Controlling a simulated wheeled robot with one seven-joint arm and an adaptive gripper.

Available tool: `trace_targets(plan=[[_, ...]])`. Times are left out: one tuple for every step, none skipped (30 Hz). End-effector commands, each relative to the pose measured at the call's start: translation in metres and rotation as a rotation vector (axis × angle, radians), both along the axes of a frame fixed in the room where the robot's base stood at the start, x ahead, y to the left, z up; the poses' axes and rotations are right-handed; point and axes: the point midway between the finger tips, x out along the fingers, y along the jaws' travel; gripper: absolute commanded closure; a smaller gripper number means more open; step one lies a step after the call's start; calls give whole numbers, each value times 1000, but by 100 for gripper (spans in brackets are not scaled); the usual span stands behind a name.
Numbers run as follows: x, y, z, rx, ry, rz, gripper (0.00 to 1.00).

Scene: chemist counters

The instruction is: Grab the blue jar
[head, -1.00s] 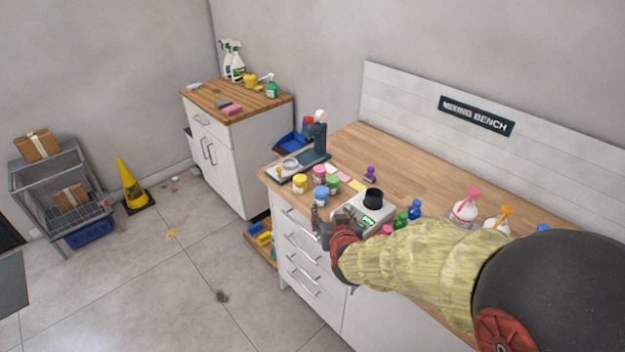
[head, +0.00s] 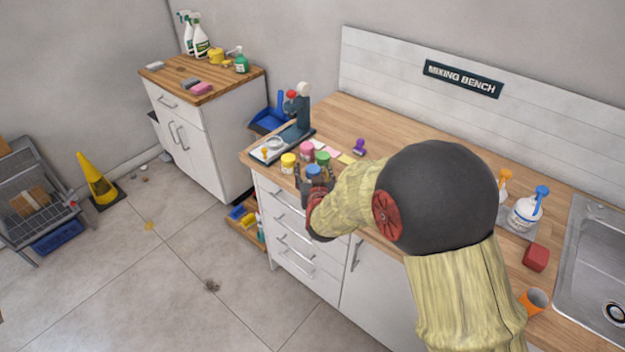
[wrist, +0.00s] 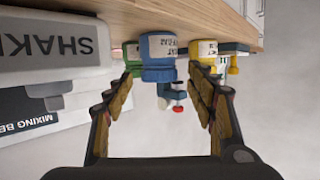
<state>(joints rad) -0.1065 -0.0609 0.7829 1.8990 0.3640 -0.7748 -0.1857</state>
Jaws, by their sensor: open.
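The blue jar (head: 313,172) stands near the front edge of the mixing bench, in front of a green jar (head: 323,158). My gripper (head: 313,184) is at the front of the blue jar. In the wrist view, which shows the bench upside down, the blue jar (wrist: 158,55) is upright on the wood, centred ahead of my open gripper (wrist: 160,80). The two fingers point toward the jar, one on each side of its line. Nothing is held. Whether the fingertips reach alongside the jar is unclear.
A yellow jar (head: 288,163) and a pink jar (head: 307,150) stand close by. In the wrist view the green jar (wrist: 132,54) and yellow jar (wrist: 203,50) flank the blue one. A purple stamp-like item (head: 359,146) stands behind.

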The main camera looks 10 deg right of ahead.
Motion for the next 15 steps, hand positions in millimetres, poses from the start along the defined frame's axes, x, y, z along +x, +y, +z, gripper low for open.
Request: trace_targets(plan=[[7, -2, -6, 0, 1, -1, 44], [10, -2, -6, 0, 1, -1, 44], [14, -3, -7, -1, 1, -1, 44], [16, -3, -7, -1, 1, -1, 44], [18, -3, -7, -1, 0, -1, 44], [20, -4, -7, -1, 0, -1, 44], [20, -4, -7, -1, 0, 0, 44], [20, -4, -7, -1, 0, 0, 44], [20, -4, -6, -1, 0, 0, 44], [20, -4, -6, -1, 0, 0, 44], [20, -4, -6, -1, 0, 0, 44], [20, -3, -6, -1, 0, 0, 44], [20, -3, -6, -1, 0, 0, 44], [20, -3, -6, -1, 0, 0, 46], [20, -3, -6, -1, 1, 0, 48]])
